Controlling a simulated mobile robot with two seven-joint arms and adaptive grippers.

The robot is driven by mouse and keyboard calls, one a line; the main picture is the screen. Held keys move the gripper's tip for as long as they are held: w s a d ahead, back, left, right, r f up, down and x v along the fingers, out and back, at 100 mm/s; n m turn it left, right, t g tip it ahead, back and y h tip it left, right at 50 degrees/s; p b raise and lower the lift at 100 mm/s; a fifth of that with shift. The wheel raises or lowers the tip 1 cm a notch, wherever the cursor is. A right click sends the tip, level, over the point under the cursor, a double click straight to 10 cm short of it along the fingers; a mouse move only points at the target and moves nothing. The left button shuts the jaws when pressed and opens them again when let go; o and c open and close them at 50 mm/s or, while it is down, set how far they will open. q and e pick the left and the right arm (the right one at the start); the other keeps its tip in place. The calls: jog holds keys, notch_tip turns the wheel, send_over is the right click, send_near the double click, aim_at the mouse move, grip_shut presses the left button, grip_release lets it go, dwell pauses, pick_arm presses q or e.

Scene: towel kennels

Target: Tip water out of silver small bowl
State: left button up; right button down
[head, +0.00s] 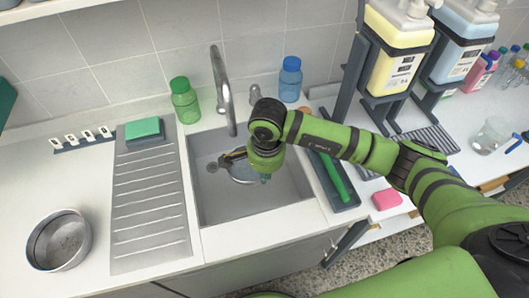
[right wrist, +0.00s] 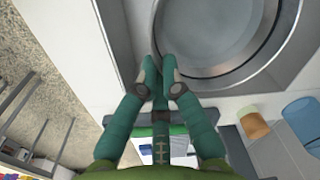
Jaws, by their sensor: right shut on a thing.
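A silver small bowl (head: 240,177) is in the sink basin, partly hidden behind my right gripper. In the right wrist view the bowl (right wrist: 212,35) fills the upper right, its rim close to the fingertips. My right gripper (head: 230,158) reaches over the sink from the right. Its fingers (right wrist: 158,66) are shut on the bowl's rim. I cannot tell from these frames whether water is in the bowl, or how far it is tilted. My left gripper is not in view.
The grey sink (head: 212,212) has a tap (head: 222,90) behind it and a ribbed drainboard (head: 150,205) at its left. A larger silver bowl (head: 58,241) stands on the left counter. Green (head: 185,101) and blue (head: 290,80) bottles stand behind the sink.

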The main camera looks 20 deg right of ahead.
pick_arm(q)
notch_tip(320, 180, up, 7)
jog(key=p, duration=0.6)
pick_arm(e)
jog(key=s+r+m, duration=0.4)
jog(key=s+r, duration=0.1)
pick_arm(q)
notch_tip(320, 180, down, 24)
jog(key=b, duration=2.4)
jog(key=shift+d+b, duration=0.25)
jog(key=shift+b, duration=0.05)
pick_arm(e)
jog(key=d+f+y, duration=0.2)
jog(key=y, duration=0.6)
jog(key=d+f+m+t+y, duration=0.1)
jog(key=d+y, duration=0.2)
jog(key=y, duration=0.6)
jog(key=shift+w+d+f+y, duration=0.15)
jog(key=shift+d+f+y, duration=0.15)
jog(key=shift+d+f, duration=0.05)
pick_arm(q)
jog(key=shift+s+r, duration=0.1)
pick_arm(e)
jog(key=shift+a, duration=0.1)
